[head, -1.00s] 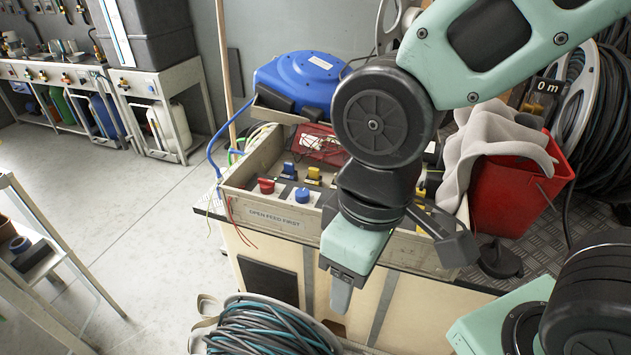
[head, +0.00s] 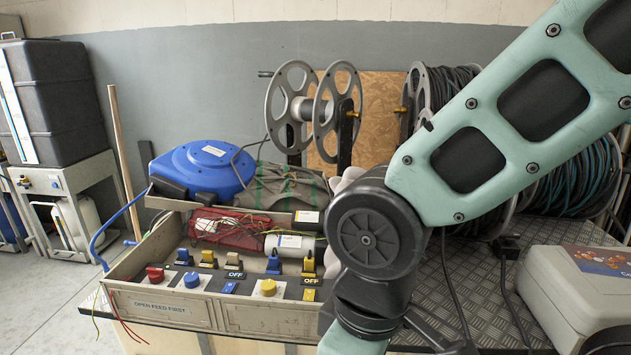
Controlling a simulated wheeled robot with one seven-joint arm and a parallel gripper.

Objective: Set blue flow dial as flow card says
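A blue round dial (head: 191,279) sits in the front row of the control box (head: 265,320), between a red knob (head: 155,274) and an "OFF" label. The direction it points is too small to read. Blue switches (head: 274,262) stand in the row behind. I cannot identify the flow card; small white cards (head: 308,216) at the back of the box are unreadable. My gripper body (head: 350,342) is at the bottom edge, right of the dial and apart from it in the picture. Its fingers are out of frame. My arm hides the box's right end.
A yellow knob (head: 268,287) and yellow switches (head: 207,256) share the box. A blue hose reel (head: 203,170) stands behind it, with an empty grey reel (head: 312,110) beyond. A grey case (head: 580,290) lies at right on the metal plate (head: 465,285).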

